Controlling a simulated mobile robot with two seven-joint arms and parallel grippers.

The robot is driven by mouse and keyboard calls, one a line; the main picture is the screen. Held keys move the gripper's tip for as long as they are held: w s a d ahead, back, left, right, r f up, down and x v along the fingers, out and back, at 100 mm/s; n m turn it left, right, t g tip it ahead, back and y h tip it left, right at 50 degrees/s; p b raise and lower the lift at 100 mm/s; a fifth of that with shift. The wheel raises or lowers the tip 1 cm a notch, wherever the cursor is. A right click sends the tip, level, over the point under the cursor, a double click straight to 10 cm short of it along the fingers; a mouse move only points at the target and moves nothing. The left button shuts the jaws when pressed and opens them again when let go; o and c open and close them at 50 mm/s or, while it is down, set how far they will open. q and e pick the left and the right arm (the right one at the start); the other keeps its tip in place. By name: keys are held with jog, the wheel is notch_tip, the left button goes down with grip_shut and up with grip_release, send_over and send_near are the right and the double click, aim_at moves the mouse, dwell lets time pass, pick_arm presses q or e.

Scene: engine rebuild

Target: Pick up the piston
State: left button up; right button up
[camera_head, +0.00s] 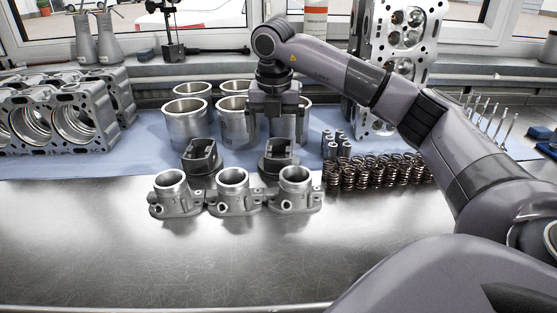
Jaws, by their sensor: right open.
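Two dark grey pistons stand in the middle of the bench, behind a row of light metal housings. One piston (201,159) is on the left and the other piston (277,160) is on the right. My right gripper (276,137) points down above the right piston, with its fingers apart and nothing seen between them. I cannot tell whether the fingertips touch this piston. My left gripper is not in view.
Several cylinder liners (186,121) stand behind the pistons. Three metal housings (233,190) stand in front. Valve springs (375,171) lie to the right, and an engine block (52,118) is at the left. The front of the metal bench (150,260) is clear.

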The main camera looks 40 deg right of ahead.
aim_at(279, 147)
jog(key=f, duration=0.2)
jog(key=d+f, duration=0.1)
jog(key=f, duration=0.2)
jog(key=shift+f, duration=0.1)
jog(key=c, duration=1.2)
jog(key=shift+c, duration=0.9)
jog(key=shift+r, duration=0.2)
